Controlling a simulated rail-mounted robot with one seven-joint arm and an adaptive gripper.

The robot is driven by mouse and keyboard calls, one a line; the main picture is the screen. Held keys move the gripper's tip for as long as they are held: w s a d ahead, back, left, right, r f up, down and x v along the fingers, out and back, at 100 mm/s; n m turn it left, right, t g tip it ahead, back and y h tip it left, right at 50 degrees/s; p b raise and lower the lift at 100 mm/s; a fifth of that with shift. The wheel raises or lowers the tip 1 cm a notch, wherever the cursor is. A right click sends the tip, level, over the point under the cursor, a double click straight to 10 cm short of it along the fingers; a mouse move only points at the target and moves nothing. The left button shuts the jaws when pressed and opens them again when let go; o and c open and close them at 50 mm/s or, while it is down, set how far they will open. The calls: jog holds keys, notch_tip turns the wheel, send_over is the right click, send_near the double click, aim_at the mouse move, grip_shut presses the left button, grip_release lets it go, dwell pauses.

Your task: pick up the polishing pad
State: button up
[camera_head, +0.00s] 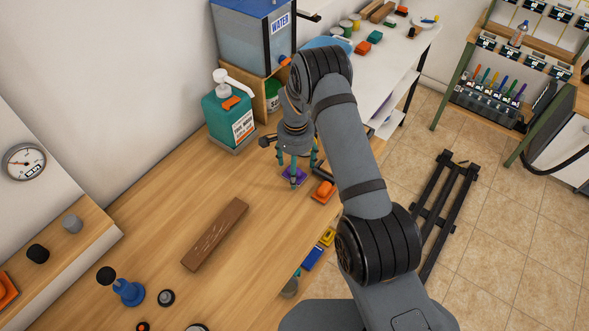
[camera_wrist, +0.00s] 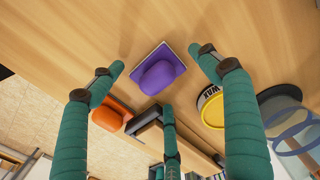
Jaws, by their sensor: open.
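A purple pad (camera_head: 301,180) with a rounded purple grip lies flat on the wooden bench near its right edge; I take it for the polishing pad. In the wrist view the pad (camera_wrist: 162,70) is whole, with a thin square base under the grip. My gripper (camera_head: 295,166) is over it, pointing down, and partly hides it in the head view. In the wrist view my gripper (camera_wrist: 156,66) is open, its green-wrapped fingers spread around the pad, with a gap to the pad on each side. Nothing is held.
An orange-topped block (camera_head: 324,190) and a dark bracket-like item (camera_wrist: 146,130) sit close to the pad. A yellow wax tin (camera_wrist: 212,108) stands on its other side. A green pump bottle (camera_head: 228,120) is behind.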

jog(key=shift+f, duration=0.2)
jog(key=shift+c, duration=1.1)
jog(key=c, duration=1.1)
jog(key=shift+c, duration=0.7)
